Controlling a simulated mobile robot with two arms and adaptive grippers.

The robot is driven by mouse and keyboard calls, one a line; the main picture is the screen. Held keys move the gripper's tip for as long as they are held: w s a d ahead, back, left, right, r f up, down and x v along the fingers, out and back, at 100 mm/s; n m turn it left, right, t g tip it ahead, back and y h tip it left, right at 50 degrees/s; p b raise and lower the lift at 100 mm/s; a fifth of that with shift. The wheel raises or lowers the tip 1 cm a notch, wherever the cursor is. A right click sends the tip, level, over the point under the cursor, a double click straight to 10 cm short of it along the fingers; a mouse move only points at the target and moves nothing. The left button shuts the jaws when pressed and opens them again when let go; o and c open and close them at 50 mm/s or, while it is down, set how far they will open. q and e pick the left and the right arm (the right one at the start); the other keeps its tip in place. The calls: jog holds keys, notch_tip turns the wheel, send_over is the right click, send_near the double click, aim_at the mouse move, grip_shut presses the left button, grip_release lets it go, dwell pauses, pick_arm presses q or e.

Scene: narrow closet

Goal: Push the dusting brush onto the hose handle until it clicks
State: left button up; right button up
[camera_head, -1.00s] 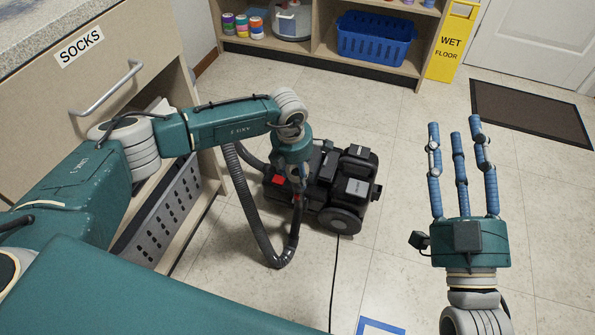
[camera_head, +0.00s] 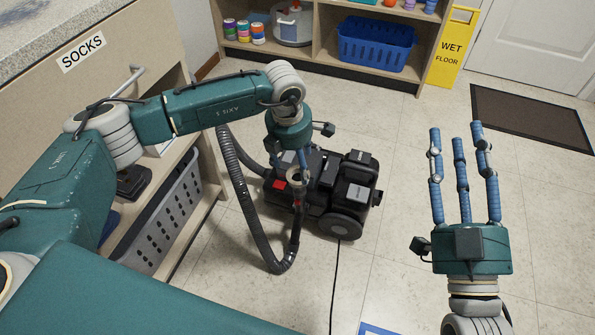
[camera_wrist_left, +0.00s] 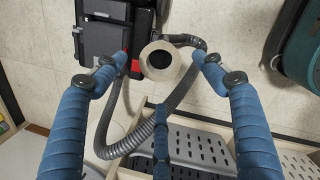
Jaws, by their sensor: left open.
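The black ribbed hose (camera_head: 252,222) loops beside the black vacuum cleaner (camera_head: 345,185), and its end rises under my left gripper (camera_head: 293,168). At this end is a pale ring (camera_head: 297,178) with a dark opening. In the left wrist view the ring (camera_wrist_left: 167,60) lies between the spread fingers of my left gripper (camera_wrist_left: 164,75), apparently clear of them. I cannot tell whether this ring is the rim of the hose handle or the dusting brush. No other brush can be made out. My right gripper (camera_head: 463,140) is open and empty, its fingers pointing away over the floor.
The drawer unit labelled SOCKS (camera_head: 85,55) stands on the left, with a grey perforated basket (camera_head: 168,213) on its low shelf. A blue basket (camera_head: 375,45) and yellow wet-floor sign (camera_head: 452,50) are at the back.

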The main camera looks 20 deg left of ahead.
pick_arm(q)
jog(key=r, duration=0.3)
jog(key=shift+s+a+r, duration=0.1)
jog(key=shift+s+r, duration=0.15)
dwell(0.4)
